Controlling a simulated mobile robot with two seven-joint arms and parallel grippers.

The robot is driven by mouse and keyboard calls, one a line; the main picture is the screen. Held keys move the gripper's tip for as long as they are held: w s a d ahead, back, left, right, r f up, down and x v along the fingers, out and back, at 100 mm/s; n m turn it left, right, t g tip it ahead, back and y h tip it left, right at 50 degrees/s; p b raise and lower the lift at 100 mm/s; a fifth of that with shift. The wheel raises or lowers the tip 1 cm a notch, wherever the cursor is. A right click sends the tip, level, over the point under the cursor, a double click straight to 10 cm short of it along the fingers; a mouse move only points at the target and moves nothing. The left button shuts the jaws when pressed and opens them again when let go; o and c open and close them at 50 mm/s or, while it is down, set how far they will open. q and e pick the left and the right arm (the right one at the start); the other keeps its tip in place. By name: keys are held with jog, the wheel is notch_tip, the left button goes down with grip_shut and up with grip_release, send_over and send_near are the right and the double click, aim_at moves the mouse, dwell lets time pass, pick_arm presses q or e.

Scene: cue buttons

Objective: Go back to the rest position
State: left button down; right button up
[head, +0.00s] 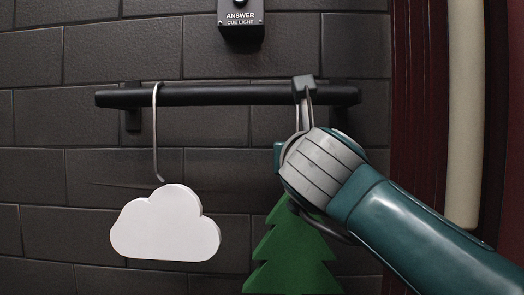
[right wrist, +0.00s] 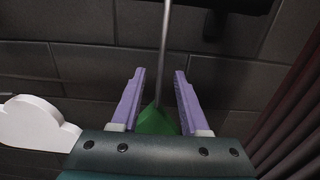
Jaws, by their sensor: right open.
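A white cloud cutout (head: 165,226) hangs by a wire hook (head: 155,130) from a black rail (head: 210,96) on the wall. A green tree cutout (head: 292,262) is below the rail's right part, partly hidden behind my right arm. My left gripper is not in view.
A black box (head: 240,22) labelled "ANSWER CUE LIGHT" is on the dark brick wall above the rail. A dark red curtain (head: 413,90) and a pale vertical pipe (head: 465,110) are at the right. The wall left of the cloud is clear.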

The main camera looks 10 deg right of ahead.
jog(key=shift+o, duration=0.2)
jog(key=shift+f, duration=0.25)
jog(key=o, duration=0.4)
jog(key=shift+r, duration=0.1)
jog(key=shift+o, duration=0.2)
jog(key=shift+r, duration=0.1)
jog(key=shift+s, duration=0.1)
jog(key=p+v, duration=0.5)
jog(key=v, duration=0.5)
jog(key=shift+s, duration=0.4)
dwell(0.5)
